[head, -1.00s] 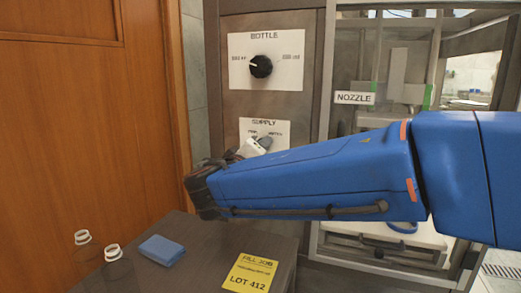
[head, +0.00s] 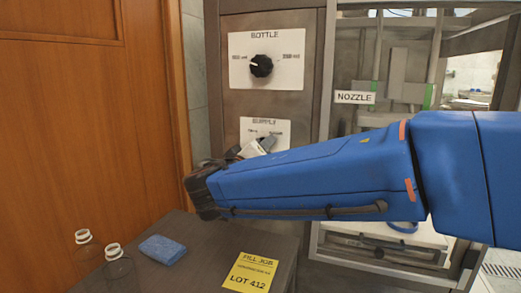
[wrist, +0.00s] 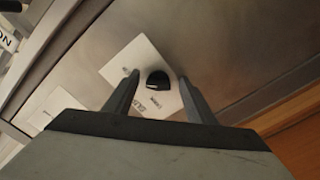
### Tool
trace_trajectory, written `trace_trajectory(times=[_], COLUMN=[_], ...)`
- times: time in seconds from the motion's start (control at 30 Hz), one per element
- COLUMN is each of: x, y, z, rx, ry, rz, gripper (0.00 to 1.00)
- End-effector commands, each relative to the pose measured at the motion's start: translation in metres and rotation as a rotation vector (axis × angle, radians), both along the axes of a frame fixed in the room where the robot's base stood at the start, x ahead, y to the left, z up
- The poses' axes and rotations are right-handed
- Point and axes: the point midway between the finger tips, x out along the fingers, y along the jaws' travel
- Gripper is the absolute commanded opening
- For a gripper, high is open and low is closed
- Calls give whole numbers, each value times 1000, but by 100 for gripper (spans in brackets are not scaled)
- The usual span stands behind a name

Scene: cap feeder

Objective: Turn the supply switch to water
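The supply panel (head: 280,126) is a white plate with a dark knob switch, below the bottle panel. In the head view the switch is mostly hidden behind my gripper (head: 256,147). In the wrist view the black switch knob (wrist: 158,79) shows between the two fingertips of my gripper (wrist: 158,84). The fingers are open, one on each side of the knob, with visible gaps. Whether the fingertips reach the knob's depth is unclear. The position the switch points to is not clearly readable.
The bottle dial (head: 261,66) is just above on its white panel. The nozzle cabinet (head: 325,100) stands to the right. Below is a dark table with clear bottles (head: 113,262), a blue sponge (head: 162,249) and a yellow job card (head: 250,273). A wooden door (head: 85,130) is on the left.

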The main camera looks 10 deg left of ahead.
Motion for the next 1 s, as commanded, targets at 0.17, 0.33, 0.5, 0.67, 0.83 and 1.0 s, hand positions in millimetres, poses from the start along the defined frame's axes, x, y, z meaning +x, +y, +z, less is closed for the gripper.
trace_trajectory(times=[0.17, 0.33, 0.5, 0.67, 0.83, 1.0], x=[0, -4, -24, -53, -83, -113], y=[0, 1, 4, 8, 12, 17], z=[1, 2, 2, 1, 1, 1], rx=[1, 1, 1, 1, 2, 0], ry=[-2, -2, -2, -2, -2, -2], rz=[0, 1, 4, 4, 4, 4], gripper=[50, 50, 50, 50, 50, 50])
